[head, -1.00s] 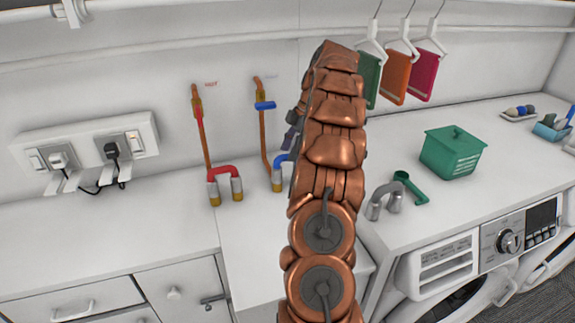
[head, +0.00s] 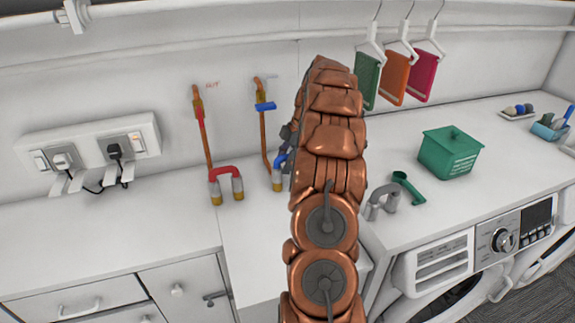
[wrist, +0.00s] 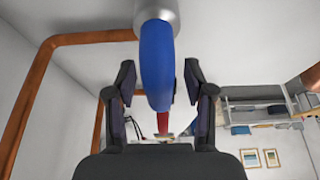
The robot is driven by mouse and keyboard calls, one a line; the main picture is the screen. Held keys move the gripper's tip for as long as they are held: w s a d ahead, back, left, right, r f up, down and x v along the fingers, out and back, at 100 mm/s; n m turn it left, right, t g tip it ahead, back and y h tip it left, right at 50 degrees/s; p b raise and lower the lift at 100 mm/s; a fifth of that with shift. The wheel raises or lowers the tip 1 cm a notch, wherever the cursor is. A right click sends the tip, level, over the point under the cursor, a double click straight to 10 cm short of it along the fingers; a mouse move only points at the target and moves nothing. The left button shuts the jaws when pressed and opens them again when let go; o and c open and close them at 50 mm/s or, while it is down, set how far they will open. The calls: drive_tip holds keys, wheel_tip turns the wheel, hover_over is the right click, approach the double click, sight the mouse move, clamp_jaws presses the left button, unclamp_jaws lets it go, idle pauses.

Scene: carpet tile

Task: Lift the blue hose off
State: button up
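The blue hose (head: 279,160) is a short curved piece at the blue-handled tap, and its right part is hidden behind my arm in the head view. In the wrist view the blue hose (wrist: 156,65) hangs from a grey collar at the top and runs down between my fingers. My gripper (wrist: 158,80) is open, with one finger on each side of the hose and a visible gap on both sides. In the head view my gripper is mostly hidden behind my copper arm; only a dark part shows beside the hose.
A red hose (head: 226,172) stands to the left on the counter, by a red-handled pipe. A grey hose (head: 382,200), a green scoop (head: 408,188) and a green basket (head: 450,152) sit on the right counter. Sockets with plugs (head: 88,153) are on the wall at left.

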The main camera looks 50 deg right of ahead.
clamp_jaws()
idle(0.3)
drive_tip(key=shift+r+b, duration=0.3)
wheel_tip(320, 180, up, 7)
drive_tip(key=shift+f+b, duration=0.15)
drive_tip(key=shift+b, duration=1.1)
drive_tip(key=shift+r+p, duration=0.65)
drive_tip(key=shift+r, duration=0.85)
drive_tip(key=shift+r+p, duration=2.4)
